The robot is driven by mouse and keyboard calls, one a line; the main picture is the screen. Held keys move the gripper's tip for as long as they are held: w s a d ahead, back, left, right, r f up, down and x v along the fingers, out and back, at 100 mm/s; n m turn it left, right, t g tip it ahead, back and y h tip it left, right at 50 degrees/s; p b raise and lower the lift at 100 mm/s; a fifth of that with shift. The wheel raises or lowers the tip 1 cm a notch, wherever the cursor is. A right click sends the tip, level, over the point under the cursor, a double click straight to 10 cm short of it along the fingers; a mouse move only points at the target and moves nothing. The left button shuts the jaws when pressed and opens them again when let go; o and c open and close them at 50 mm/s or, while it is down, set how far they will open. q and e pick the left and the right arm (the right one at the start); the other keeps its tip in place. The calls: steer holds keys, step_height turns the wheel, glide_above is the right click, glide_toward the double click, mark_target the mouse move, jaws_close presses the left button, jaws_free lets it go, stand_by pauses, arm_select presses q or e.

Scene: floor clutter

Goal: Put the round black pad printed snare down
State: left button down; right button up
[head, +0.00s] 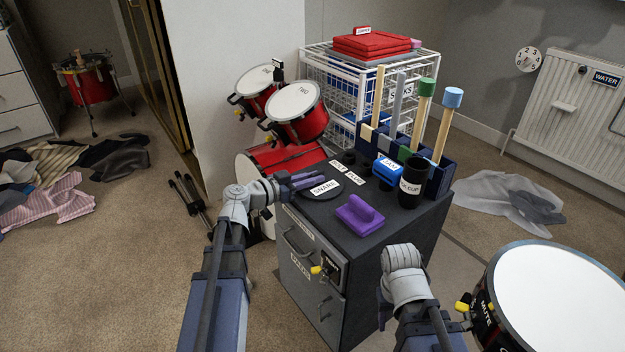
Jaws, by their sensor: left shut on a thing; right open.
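The round black pad (318,195) with a white SNARE label is over the left back part of the dark cabinet's top (345,237). My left gripper (304,181) reaches in from the left and is shut on the pad's left edge. The pad looks roughly flat; I cannot tell whether it touches the cabinet top. My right gripper (403,256) is in front of the cabinet's right side, apart from the pad. It is open, with its fingers mostly hidden behind its own wrist.
A purple handled block (360,215), a blue box (387,171) and a black cup (412,180) stand on the cabinet. Behind are a stick holder (440,172), a wire basket (345,75) and red drums (297,112). A large drum (560,295) is at right.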

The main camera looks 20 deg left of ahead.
arm_select(q)
steer(key=c, duration=0.9)
jaws_free()
steer(key=shift+f, duration=0.1)
steer(key=shift+o, duration=0.2)
steer(key=shift+s+a+r+p, duration=0.15)
steer(key=shift+r+p, duration=0.1)
steer(key=shift+p, duration=0.05)
steer(key=p+v, duration=0.1)
steer(key=v, duration=1)
steer(key=shift+s+a+p, duration=0.2)
steer(key=shift+s+p, duration=0.05)
steer(key=shift+p, duration=0.05)
